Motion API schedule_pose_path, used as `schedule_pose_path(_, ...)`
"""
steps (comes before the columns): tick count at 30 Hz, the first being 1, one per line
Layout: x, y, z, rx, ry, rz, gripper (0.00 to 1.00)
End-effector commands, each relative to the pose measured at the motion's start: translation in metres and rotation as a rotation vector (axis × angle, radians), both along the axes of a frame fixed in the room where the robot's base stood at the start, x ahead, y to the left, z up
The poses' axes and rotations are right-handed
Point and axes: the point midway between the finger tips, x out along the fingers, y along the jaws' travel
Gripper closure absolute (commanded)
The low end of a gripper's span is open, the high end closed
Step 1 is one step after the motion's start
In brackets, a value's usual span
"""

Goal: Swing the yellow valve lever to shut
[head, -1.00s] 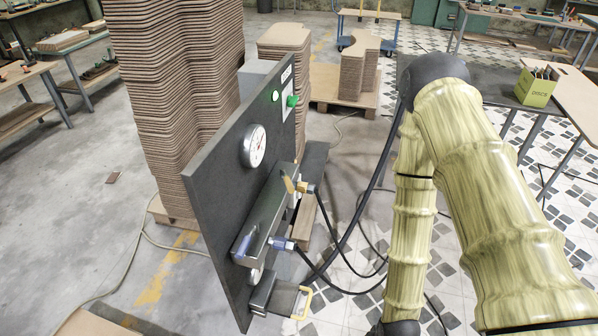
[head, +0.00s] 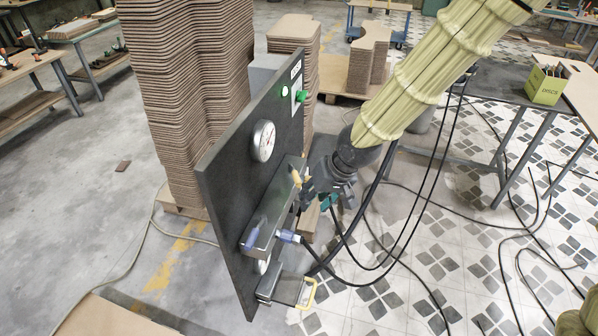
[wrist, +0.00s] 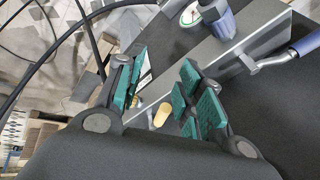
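The yellow valve lever (head: 296,179) is on the upper part of the grey metal block (head: 268,212), on the face of the dark upright panel (head: 222,185). My gripper (head: 318,194) is close to the lever, just to its right in the head view, and partly hides the fitting beside it. In the wrist view my gripper (wrist: 160,94) is open, with teal pads on both sides. A yellow rounded piece, apparently the lever (wrist: 162,115), shows between the fingers. I cannot tell whether a pad touches it.
A blue lever (head: 255,231) and a blue hose fitting (head: 288,236) are lower on the block. A gauge (head: 263,141) and green button (head: 301,96) are above. Black hoses (head: 375,265) hang to the right. Tall board stacks (head: 190,90) stand behind the panel.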

Motion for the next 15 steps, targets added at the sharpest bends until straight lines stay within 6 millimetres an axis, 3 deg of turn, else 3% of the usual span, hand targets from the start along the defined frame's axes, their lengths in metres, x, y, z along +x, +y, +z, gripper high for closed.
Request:
schedule_pose_path(1,0.009,0.003,0.024,-0.008,-0.027,0.007,0.63)
schedule_pose_path(6,0.028,0.008,0.080,-0.042,-0.090,0.020,0.63)
schedule_pose_path(10,0.035,0.010,0.104,-0.058,-0.118,0.023,0.63)
schedule_pose_path(15,0.039,0.012,0.110,-0.069,-0.129,0.023,0.63)
